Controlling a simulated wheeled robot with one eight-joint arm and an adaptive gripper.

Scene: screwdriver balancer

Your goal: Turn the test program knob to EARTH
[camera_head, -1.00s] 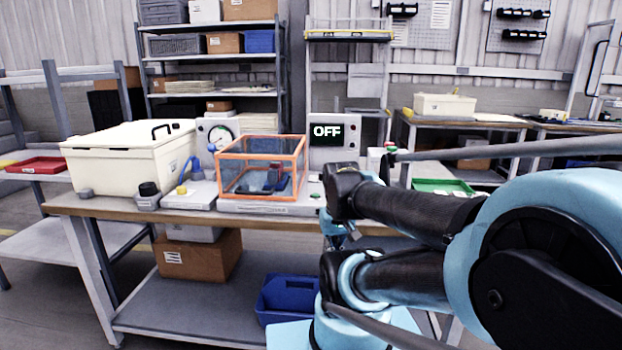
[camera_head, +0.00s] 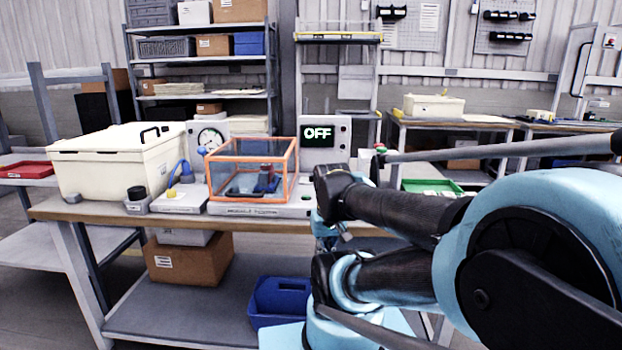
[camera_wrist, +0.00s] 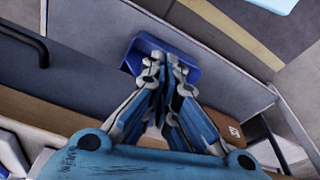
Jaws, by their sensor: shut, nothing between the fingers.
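A display box (camera_head: 321,145) on the workbench (camera_head: 120,215) reads OFF in green in the head view. I cannot make out a test program knob; my arm covers the bench to the right of the display's lower part. A clear case with an orange frame (camera_head: 252,166) stands in front and to the left of the display, with a dark blue and red object inside. In the wrist view my gripper (camera_wrist: 165,66) has its fingers together and empty. It is seen against a blue bin below, apart from the display box.
A cream box (camera_head: 115,170) with a black handle and a round gauge (camera_head: 209,138) stand left of the case. A blue bin (camera_head: 279,301) and a cardboard box (camera_head: 187,260) are on the lower shelf. A green tray (camera_head: 432,186) lies on the right.

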